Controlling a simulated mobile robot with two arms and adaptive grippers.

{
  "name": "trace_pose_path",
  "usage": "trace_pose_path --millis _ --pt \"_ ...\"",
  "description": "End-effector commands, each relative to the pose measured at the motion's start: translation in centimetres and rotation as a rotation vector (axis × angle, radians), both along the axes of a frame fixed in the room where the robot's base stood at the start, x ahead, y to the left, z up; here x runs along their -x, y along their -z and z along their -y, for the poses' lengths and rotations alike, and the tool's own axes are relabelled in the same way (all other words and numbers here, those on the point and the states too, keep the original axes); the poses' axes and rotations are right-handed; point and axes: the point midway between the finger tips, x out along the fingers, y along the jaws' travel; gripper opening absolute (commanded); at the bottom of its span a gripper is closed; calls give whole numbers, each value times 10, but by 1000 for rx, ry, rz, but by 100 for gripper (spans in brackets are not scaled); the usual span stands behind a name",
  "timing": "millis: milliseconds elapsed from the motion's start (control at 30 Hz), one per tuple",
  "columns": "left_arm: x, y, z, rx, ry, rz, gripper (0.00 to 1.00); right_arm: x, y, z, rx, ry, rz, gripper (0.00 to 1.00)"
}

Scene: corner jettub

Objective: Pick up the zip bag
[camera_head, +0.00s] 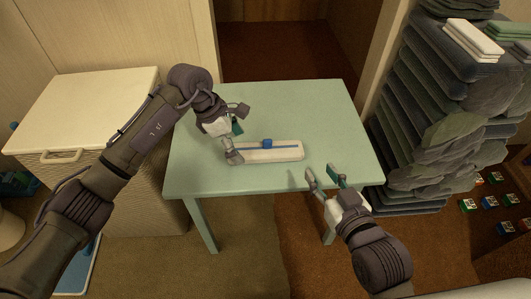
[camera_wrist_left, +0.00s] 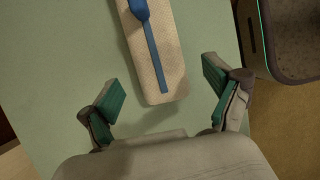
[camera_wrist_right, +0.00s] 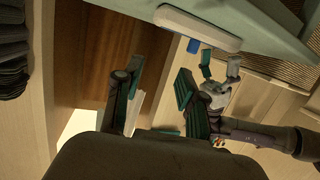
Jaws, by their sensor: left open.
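The zip bag (camera_head: 290,154) is a flat white bar-like piece with a blue strip and a blue slider, lying on the pale green table (camera_head: 310,110). It also shows in the left wrist view (camera_wrist_left: 172,62) and the right wrist view (camera_wrist_right: 197,26). My left gripper (camera_head: 236,141) is open at the bag's left end. In the left wrist view the bag's end reaches toward the space between its spread fingers (camera_wrist_left: 164,92). I cannot tell whether they touch it. My right gripper (camera_head: 321,175) is open and empty, beyond the bag's right end, near the table's front edge.
A wicker hamper (camera_head: 90,100) with a white lid stands left of the table. A tall stack of dark folded cloths (camera_head: 425,130) stands close on the right. The back and right of the tabletop are clear.

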Motion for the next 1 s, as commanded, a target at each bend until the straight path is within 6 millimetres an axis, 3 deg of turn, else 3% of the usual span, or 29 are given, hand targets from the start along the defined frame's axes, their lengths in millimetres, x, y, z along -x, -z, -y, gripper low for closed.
trace_pose_path --millis 200,467,900,1000 --pt "0 21 9 2 1 -1 90 -7 -23 -6 -36 -9 142 40" --pt "0 23 10 1 1 0 90 -7 -28 -6 -40 -11 159 40" --pt "0 22 9 1 1 0 20 -7 -27 -6 -40 -11 158 40" --pt "-1 22 9 2 1 1 20 -7 -27 -6 -40 -11 158 40"
